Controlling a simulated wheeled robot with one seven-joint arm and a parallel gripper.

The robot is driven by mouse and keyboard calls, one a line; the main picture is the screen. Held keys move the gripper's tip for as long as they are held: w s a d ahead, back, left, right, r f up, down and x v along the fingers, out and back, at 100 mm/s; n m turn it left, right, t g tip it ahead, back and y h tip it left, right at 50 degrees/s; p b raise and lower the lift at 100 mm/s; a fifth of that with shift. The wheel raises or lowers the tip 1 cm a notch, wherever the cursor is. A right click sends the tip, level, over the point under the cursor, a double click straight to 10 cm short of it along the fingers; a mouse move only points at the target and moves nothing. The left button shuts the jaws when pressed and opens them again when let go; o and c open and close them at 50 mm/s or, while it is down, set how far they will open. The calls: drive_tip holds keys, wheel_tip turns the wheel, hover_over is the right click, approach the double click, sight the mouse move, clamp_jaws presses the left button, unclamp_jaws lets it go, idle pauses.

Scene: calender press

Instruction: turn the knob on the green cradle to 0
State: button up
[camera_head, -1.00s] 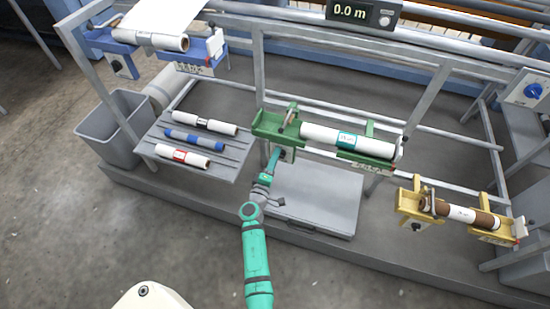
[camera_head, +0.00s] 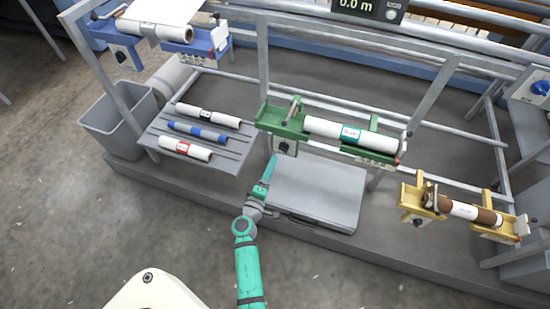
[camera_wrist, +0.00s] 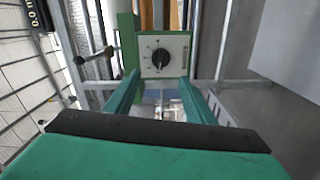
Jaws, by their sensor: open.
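The green cradle (camera_head: 283,124) holds a white roll (camera_head: 325,132) with a teal label. A white dial plate with a dark round knob (camera_head: 284,147) hangs below its left end. In the wrist view the knob (camera_wrist: 160,57) faces me, with small marks around it too small to read; its setting I cannot tell. My gripper (camera_wrist: 158,80) is open, its two teal fingers either side of the plate's lower part in that view, with nothing between them. In the head view my gripper (camera_head: 272,158) is just below and left of the dial, apparently short of it.
A grey slatted rack (camera_head: 225,157) with several rolls stands left, beside a grey bin (camera_head: 112,122). A closed grey case (camera_head: 318,190) lies below the cradle. A yellow cradle (camera_head: 413,202) is at right, a blue cradle (camera_head: 122,35) at upper left.

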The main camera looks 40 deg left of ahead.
drive_tip(key=shift+v, duration=1.4)
drive_tip(key=s+d+f+m+g+h, duration=0.1)
drive_tip(key=s+d+f+m+g, duration=0.2)
drive_tip(key=s+d, duration=0.55)
drive_tip(key=s+d+f+m+g+h, duration=0.1)
drive_tip(key=s+d+f+m, duration=0.2)
drive_tip(key=s+d+m, duration=0.55)
drive_tip(key=s+d+r+m+t+h, duration=0.1)
drive_tip(key=s+d+r+m, duration=0.3)
drive_tip(key=d+r, duration=0.5)
drive_tip(key=s+d+r+m+t+h, duration=0.1)
drive_tip(key=s+d+r+m, duration=0.3)
drive_tip(key=s+d+r, duration=0.4)
wheel_tip(320, 180, up, 2)
drive_tip(key=shift+s+d+r+h, duration=0.15)
drive_tip(key=shift+d+h, duration=0.3)
drive_tip(key=shift+h, duration=0.35)
